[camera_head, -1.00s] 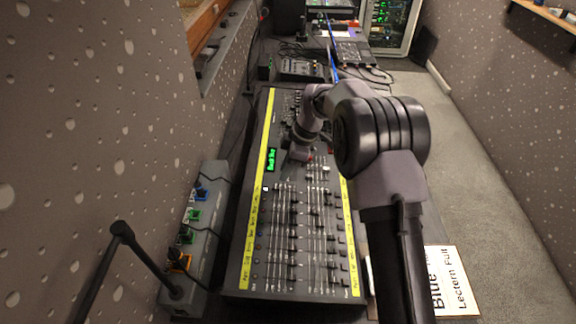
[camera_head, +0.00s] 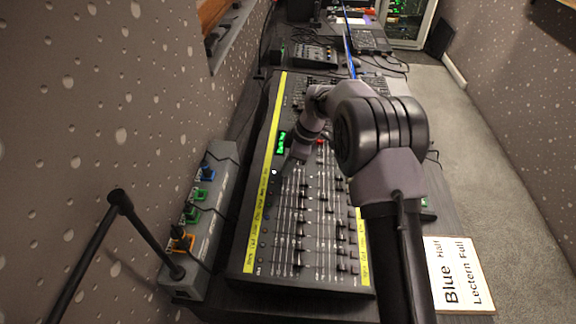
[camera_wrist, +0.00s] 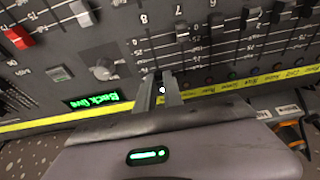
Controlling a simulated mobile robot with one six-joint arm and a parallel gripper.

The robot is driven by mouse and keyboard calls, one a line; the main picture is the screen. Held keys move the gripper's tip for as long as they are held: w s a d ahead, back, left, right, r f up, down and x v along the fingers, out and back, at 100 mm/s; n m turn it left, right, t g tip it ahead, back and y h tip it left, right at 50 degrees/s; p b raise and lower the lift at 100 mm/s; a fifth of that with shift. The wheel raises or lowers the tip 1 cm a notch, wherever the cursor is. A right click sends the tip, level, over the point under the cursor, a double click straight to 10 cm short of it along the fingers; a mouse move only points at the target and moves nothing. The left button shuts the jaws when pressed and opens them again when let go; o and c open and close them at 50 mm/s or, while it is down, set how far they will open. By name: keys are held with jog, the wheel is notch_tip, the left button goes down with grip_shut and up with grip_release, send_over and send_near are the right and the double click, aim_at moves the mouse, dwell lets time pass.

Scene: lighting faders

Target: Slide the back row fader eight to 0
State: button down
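The lighting desk (camera_head: 262,270) has rows of sliding faders. In the wrist view, my gripper (camera_wrist: 160,82) is low over the panel at the lower end of the fader column marked 8, by the yellow label strip (camera_wrist: 28,125). Its two fingers stand close together with a narrow gap, where a small white light shows. No cap of fader eight can be made out; the fingers may cover it. The neighbouring fader cap under 7 (camera_wrist: 182,31) stands higher in its slot, right of my fingers. In the head view, my gripper (camera_head: 288,166) is by the desk's left side, below the green display.
A green-lit display (camera_wrist: 97,101), a grey knob (camera_wrist: 103,69) and a red fader cap (camera_wrist: 19,37) lie left of my fingers in the wrist view. A grey box with coloured plugs (camera_head: 205,235) stands left of the desk. A white sign (camera_head: 459,274) lies at right.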

aim_at(303, 176)
jog(key=shift+d+f, duration=0.15)
jog(key=shift+d, duration=1.35)
jog(key=shift+d+f, duration=0.15)
jog(key=shift+d, duration=1.35)
jog(key=c, duration=1.7)
grip_release()
jog(key=shift+r+p, duration=0.9)
jog(key=shift+r, duration=0.5)
jog(key=shift+f, duration=0.1)
jog(key=p+v, duration=0.6)
jog(key=v, duration=1.1)
jog(key=shift+d+r, duration=0.1)
jog(key=shift+r, duration=0.1)
